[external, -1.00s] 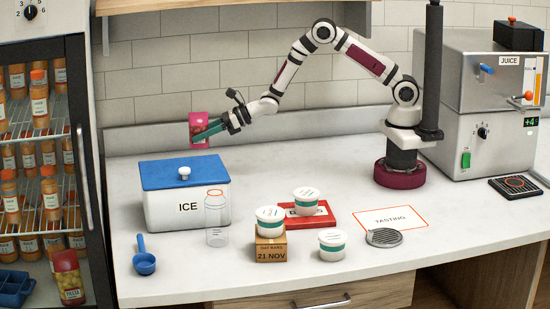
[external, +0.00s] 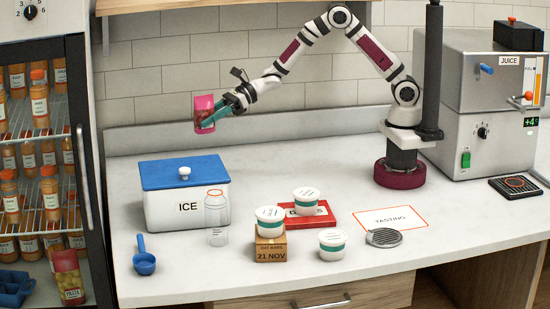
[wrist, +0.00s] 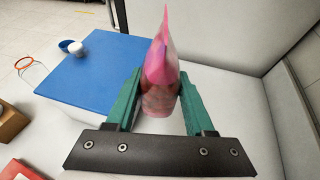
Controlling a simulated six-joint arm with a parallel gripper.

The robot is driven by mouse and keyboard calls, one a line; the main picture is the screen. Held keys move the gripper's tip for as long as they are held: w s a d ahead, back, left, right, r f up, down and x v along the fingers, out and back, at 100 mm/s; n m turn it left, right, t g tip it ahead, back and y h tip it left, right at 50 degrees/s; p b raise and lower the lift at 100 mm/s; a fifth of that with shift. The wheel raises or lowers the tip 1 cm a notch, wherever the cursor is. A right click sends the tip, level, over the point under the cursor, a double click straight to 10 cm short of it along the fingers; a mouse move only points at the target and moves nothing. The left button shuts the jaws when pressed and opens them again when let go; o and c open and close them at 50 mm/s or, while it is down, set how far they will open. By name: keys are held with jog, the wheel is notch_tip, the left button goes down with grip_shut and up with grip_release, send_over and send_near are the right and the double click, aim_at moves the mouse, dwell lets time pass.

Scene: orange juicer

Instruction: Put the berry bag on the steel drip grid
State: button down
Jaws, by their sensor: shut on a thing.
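The berry bag (external: 204,112) is a pink, partly see-through pouch with dark red contents. My gripper (external: 217,116) is shut on it and holds it high above the blue-lidded ice box. In the wrist view the bag (wrist: 160,75) stands between the green fingers of my gripper (wrist: 160,100), its pointed end up. Two things could be the steel drip grid: a round, slatted grey metal disc (external: 384,237) on the counter at front right, and a dark square grid (external: 515,188) with a red ring beside the juicer. Both look empty.
The ice box (external: 187,205) stands below the bag. A clear bottle (external: 217,225), white tubs (external: 332,244), a cardboard box (external: 271,247), a red tray (external: 320,218) and a blue scoop (external: 144,262) stand in front. The juicer (external: 485,100) is at right. The back middle counter is clear.

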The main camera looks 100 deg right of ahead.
jog(key=s+a+n+g+y, duration=0.35)
jog(key=a+n+y, duration=0.2)
jog(key=a, duration=0.85)
jog(key=n+g+y, duration=0.4)
jog(key=n+g, duration=1.1)
send_over(383, 235)
jog(key=shift+m, duration=0.25)
notch_tip(383, 235, down, 13)
jog(key=shift+w+f, duration=0.1)
notch_tip(383, 235, down, 3)
jog(key=shift+a+f, duration=0.1)
jog(key=shift+f, duration=0.35)
